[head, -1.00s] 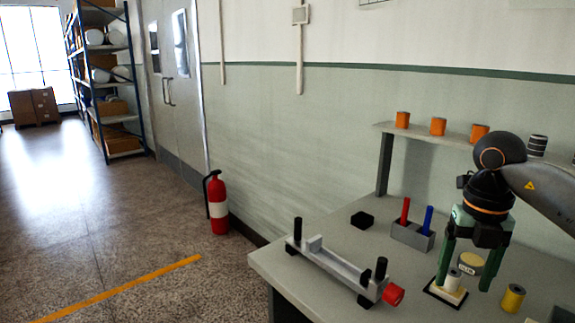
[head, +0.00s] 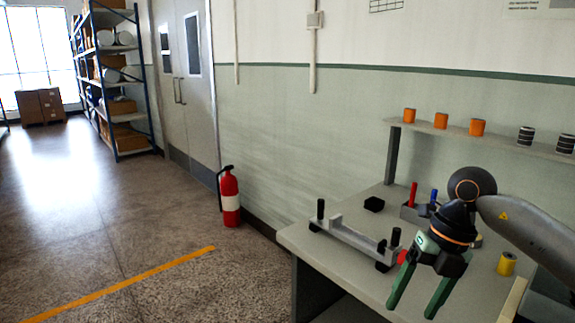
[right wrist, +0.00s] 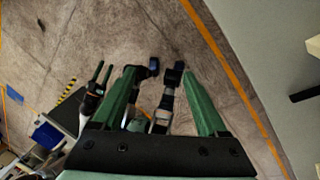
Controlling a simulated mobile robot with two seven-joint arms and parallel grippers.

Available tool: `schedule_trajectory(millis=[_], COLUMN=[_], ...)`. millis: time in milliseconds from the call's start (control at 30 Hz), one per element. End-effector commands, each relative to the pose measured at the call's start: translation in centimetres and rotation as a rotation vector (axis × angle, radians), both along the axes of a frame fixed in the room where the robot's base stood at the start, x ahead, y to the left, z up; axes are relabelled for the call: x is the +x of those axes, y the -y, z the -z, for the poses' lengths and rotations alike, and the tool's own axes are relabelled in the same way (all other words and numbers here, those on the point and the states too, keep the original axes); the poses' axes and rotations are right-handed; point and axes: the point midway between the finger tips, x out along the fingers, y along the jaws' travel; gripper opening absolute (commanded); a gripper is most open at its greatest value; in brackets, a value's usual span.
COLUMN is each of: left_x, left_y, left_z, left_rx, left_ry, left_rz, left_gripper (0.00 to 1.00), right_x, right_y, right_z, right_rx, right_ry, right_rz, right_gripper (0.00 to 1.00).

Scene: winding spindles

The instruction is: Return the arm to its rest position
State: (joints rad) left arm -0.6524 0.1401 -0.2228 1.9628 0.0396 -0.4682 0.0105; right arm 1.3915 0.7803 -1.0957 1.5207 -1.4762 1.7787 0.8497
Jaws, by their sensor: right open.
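My right gripper (head: 412,308) shows in the head view at the bench's front edge. Its two green fingers point down and stand apart, with nothing between them. In the right wrist view the same fingers (right wrist: 158,76) are spread over the floor, with dark parts of my own body behind them. A small pair of green fingers, apparently my left gripper (right wrist: 101,74), is at the left of that view, too small to tell its opening. The head view does not show my left arm.
The bench (head: 330,248) holds a grey winding fixture (head: 352,236), a black block (head: 374,204), red (head: 412,195) and blue pegs, and a yellow spool (head: 507,264). Orange spools (head: 441,121) stand on the shelf. A fire extinguisher (head: 229,197) stands by the wall. Open floor lies left.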

Motion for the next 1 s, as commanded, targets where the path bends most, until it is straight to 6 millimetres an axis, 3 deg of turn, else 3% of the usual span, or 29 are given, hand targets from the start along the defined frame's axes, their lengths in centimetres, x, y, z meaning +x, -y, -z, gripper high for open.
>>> schedule_trajectory(millis=[100, 233, 400, 500, 633, 767, 867, 1000], left_x=[0.3, 0.4, 0.2, 0.0, -0.4, -0.6, -0.6, -0.7], left_y=[0.0, -0.2, -0.5, -0.5, -0.7, -0.9, -1.0, -1.4], left_z=[-1.0, -1.7, -2.4, -2.8, -3.3, -3.9, -4.4, -5.0], left_rx=[-0.002, 0.0, 0.005, 0.005, 0.006, 0.008, 0.009, 0.014], left_ry=[0.012, 0.016, 0.011, 0.007, 0.001, 0.001, 0.004, 0.001], left_rz=[-0.002, -0.006, -0.01, -0.012, -0.016, -0.02, -0.024, -0.03], left_gripper=[0.51, 0.51, 0.51, 0.51, 0.51, 0.51, 0.51, 0.51], right_x=[-1.4, -3.6, -6.1, -6.6, -5.9, -4.1, -2.6, -1.6], right_y=[-5.6, -12.2, -19.5, -22.0, -23.2, -22.2, -20.3, -16.5], right_z=[1.9, 2.6, 1.1, -0.6, -2.4, -2.5, -1.0, 3.6], right_rx=[0.208, 0.499, 0.927, 1.164, 1.433, 1.633, 1.729, 1.761], right_ry=[-0.04, -0.083, -0.142, -0.172, -0.204, -0.226, -0.242, -0.264], right_rz=[-0.089, -0.145, -0.096, 0.008, 0.223, 0.52, 0.796, 1.226], right_gripper=[0.76, 0.76, 0.76, 0.76, 0.76, 0.76, 0.76, 0.76])
